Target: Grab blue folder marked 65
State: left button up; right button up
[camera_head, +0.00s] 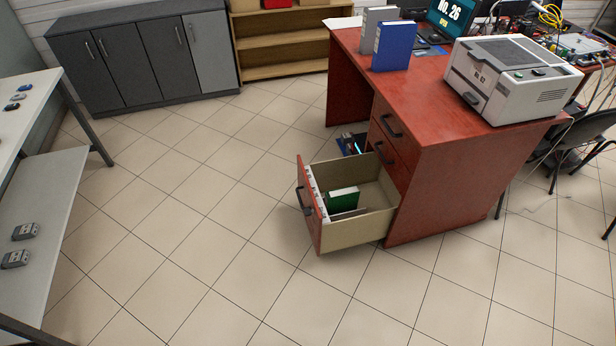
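A blue folder (396,46) stands upright on the red desk (455,87), near its left edge. A pale label shows on its narrow left side, but its marking is too small to read. A grey folder (374,27) stands upright just behind it to the left. Neither of my grippers is in view.
The desk's bottom drawer (354,231) is pulled out, with a green folder (343,198) inside. A white printer-like machine (510,78) stands on the desk's right part. A white shelf table (40,190) is at left, grey cabinets (140,60) behind. The tiled floor between is clear.

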aim_at(395, 40)
jog(key=i+j+z, duration=0.3)
jog(key=i, duration=0.25)
jog(key=i+j+z, duration=0.25)
jog(key=i+j, duration=0.3)
jog(key=j, duration=0.1)
